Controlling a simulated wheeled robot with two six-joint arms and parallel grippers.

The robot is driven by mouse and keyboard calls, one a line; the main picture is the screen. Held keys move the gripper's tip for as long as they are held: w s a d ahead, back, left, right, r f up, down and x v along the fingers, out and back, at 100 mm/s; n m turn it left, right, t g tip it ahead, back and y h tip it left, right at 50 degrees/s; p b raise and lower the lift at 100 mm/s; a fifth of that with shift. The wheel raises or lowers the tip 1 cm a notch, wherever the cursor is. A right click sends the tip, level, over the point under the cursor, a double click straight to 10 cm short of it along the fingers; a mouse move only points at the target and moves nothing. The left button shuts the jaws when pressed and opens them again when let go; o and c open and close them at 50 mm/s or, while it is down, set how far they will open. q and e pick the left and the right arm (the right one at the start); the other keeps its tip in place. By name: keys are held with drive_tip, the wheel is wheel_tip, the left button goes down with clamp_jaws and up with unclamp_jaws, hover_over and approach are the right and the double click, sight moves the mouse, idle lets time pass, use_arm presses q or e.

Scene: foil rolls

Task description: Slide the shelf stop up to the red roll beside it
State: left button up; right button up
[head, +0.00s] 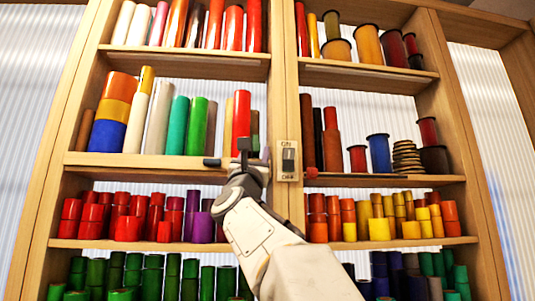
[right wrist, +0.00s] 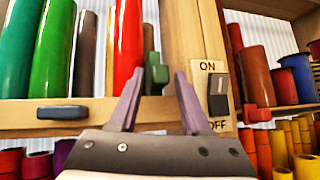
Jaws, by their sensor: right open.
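The red roll (head: 241,118) stands upright at the right end of a middle-shelf row; it also shows in the right wrist view (right wrist: 128,42). A small dark green block with a thin upright, seemingly the shelf stop (right wrist: 155,74), is just right of the red roll at the shelf's front. My left gripper is out of view.
A dark bar (right wrist: 62,112) sits on the shelf's front edge to the left. An ON/OFF switch (right wrist: 218,98) is on the wooden post (right wrist: 180,35) just right of my right gripper. Several coloured rolls fill the shelves above, below and beside.

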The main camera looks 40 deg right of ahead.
drive_tip(key=b+v, duration=0.7)
drive_tip(key=v, duration=0.1)
drive_tip(key=shift+s+f, duration=0.15)
drive_tip(key=shift+f, duration=0.05)
drive_tip(key=shift+a, duration=0.1)
idle(0.6)
